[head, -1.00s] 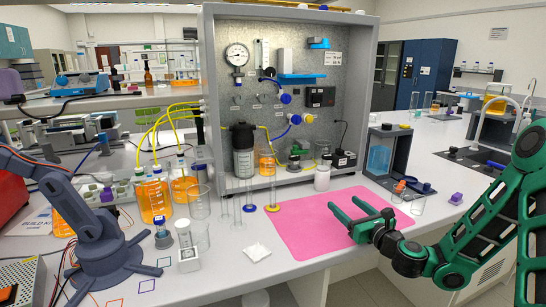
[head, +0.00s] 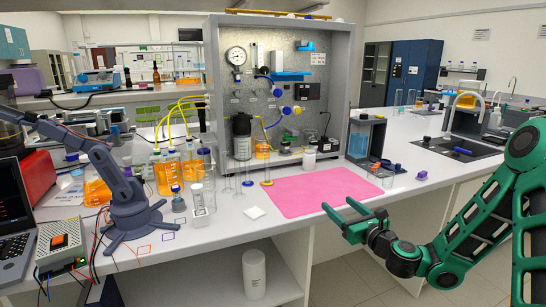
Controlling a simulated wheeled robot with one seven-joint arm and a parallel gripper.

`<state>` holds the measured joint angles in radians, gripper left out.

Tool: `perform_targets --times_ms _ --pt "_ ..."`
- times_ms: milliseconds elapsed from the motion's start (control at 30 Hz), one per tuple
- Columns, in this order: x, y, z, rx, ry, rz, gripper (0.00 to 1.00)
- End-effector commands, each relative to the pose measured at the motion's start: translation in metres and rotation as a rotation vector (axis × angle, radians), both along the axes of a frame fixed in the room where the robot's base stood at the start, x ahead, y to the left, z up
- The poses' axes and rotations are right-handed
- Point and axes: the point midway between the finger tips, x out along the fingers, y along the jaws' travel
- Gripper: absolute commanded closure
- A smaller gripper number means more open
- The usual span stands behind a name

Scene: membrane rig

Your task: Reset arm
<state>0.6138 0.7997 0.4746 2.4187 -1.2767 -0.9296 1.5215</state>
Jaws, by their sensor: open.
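My gripper (head: 342,210) is green and black, at the end of my green arm at the right of the head view.
The membrane rig (head: 212,100) stands behind the mat. Orange-filled bottles (head: 168,175), cylinders and a blue-grey desktop arm (head: 125,190) stand at the left. A dark stand (head: 365,140) is right of the rig. Floor is free before the bench.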

Motion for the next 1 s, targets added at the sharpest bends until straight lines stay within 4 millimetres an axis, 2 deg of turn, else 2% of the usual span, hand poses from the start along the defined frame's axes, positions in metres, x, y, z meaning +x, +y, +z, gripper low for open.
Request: perform_targets --times_ms 367,667,833,1000 --pt "-0.023 0.033 -0.003 -0.326 -0.066 0.166 0.35" --pt "-0.059 0.050 -0.020 -0.760 -0.136 0.385 0.35" --pt "-0.098 0.037 -0.041 -1.138 -0.167 0.589 0.35" --pt "-0.140 -0.003 -0.055 -1.475 -0.154 0.799 0.35"
